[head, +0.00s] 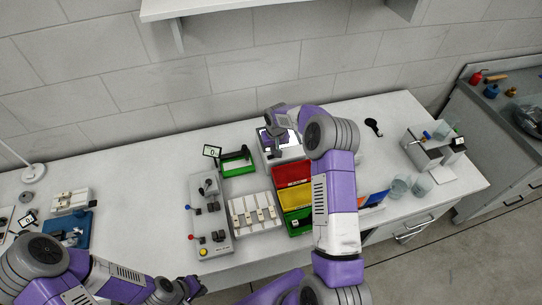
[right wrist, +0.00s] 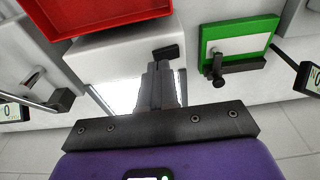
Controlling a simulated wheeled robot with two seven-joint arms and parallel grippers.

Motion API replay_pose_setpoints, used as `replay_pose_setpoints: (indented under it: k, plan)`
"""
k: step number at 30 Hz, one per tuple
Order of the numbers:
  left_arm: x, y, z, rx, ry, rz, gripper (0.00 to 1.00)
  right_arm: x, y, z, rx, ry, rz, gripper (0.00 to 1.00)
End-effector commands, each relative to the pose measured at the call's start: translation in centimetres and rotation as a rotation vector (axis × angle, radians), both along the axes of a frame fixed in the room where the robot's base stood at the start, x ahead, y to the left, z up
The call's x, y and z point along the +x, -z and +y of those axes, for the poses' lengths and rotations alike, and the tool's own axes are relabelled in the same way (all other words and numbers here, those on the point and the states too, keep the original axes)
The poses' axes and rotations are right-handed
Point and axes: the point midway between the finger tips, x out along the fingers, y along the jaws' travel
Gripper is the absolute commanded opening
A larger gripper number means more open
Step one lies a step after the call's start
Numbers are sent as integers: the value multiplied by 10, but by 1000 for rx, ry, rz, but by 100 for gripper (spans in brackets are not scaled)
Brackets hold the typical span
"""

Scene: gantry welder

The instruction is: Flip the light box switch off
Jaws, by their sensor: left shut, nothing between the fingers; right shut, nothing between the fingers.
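The light box (head: 294,152) is a white box with a bright lit panel, at the back of the bench in the head view. In the right wrist view its white body (right wrist: 120,52) and glowing panel (right wrist: 125,94) show. A small black switch (right wrist: 166,51) sits on it. My right gripper (right wrist: 160,66) is shut and empty, its fingertips just short of the switch in the picture; I cannot tell whether they touch it. In the head view the right wrist hides part of the box. My left gripper (head: 194,287) is low at the front left, shut and empty.
Red (head: 292,175), yellow (head: 296,197) and green (head: 298,221) bins stand in front of the light box. A green device (head: 238,163) is to its left. A lever panel (head: 210,215) and a switch block (head: 254,212) stand nearer. The bench's back left is clear.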

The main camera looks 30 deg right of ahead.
Motion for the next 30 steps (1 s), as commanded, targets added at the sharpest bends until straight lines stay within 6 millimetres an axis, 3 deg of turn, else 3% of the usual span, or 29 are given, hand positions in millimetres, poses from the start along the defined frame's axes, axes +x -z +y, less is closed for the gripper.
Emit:
replay_pose_setpoints:
  k: [30]
  plan:
    - [0, 5, 0, 0, 0, 0, 0, 0, 7, 0, 0, 0, 0, 0]
